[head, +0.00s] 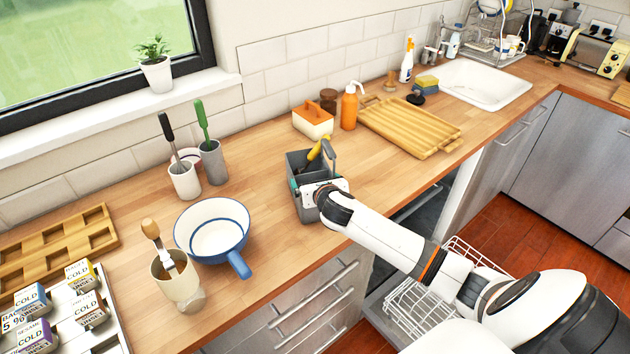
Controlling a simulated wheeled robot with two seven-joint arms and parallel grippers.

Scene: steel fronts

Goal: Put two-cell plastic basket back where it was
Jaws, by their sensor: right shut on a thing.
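The two-cell plastic basket (302,206) is dark grey with an upright handle. It is over the wooden counter near its front edge, right of the blue-rimmed pan. A yellow item (317,151) and something teal show in it. My right gripper (322,190) is shut on the basket at its near right side. The gripper and wrist hide part of that side and the fingertips. I cannot tell whether the basket's bottom touches the counter. My left gripper is not in view.
The white pan (215,232) and a utensil crock (176,280) stand to the left. A butter dish (313,119), an orange bottle (349,107) and a wooden tray (408,127) are behind and right. Below the counter, a wire rack (410,318) is pulled out.

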